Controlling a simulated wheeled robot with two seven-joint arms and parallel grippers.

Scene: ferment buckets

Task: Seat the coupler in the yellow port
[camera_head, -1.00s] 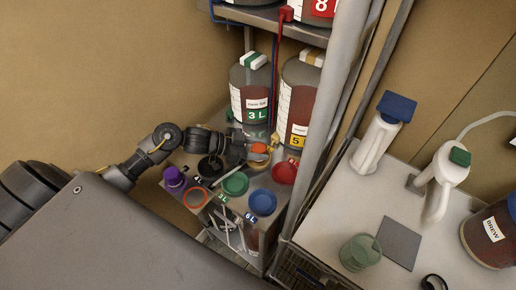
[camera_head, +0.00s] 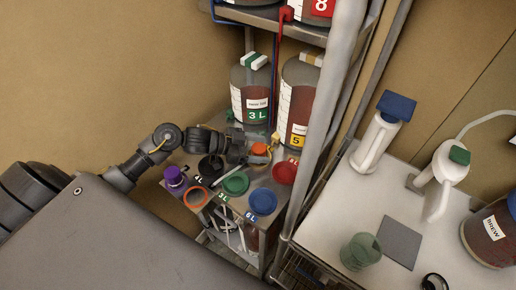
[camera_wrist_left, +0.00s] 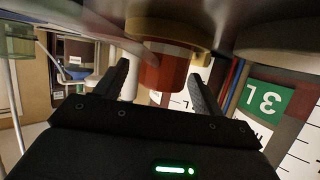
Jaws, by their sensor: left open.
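The orange-red coupler (camera_head: 259,149) stands at the yellow port, beside the red port (camera_head: 284,173) in the head view. In the left wrist view, which is upside down, the coupler (camera_wrist_left: 164,70) meets the tan-yellow port ring (camera_wrist_left: 168,32). I cannot tell whether it is fully seated. My left gripper (camera_head: 250,151) is at the coupler, and its open fingers (camera_wrist_left: 158,75) are on either side of it in the wrist view, with no clear contact. The gripper hides part of the yellow port in the head view. My right gripper is out of view.
Black (camera_head: 210,166), green (camera_head: 236,183), blue (camera_head: 262,202) and orange (camera_head: 196,197) ports crowd the same bench, with a purple item (camera_head: 174,177) at left. Labelled buckets (camera_head: 254,90) stand just behind. A rack post (camera_head: 322,125) rises at right.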

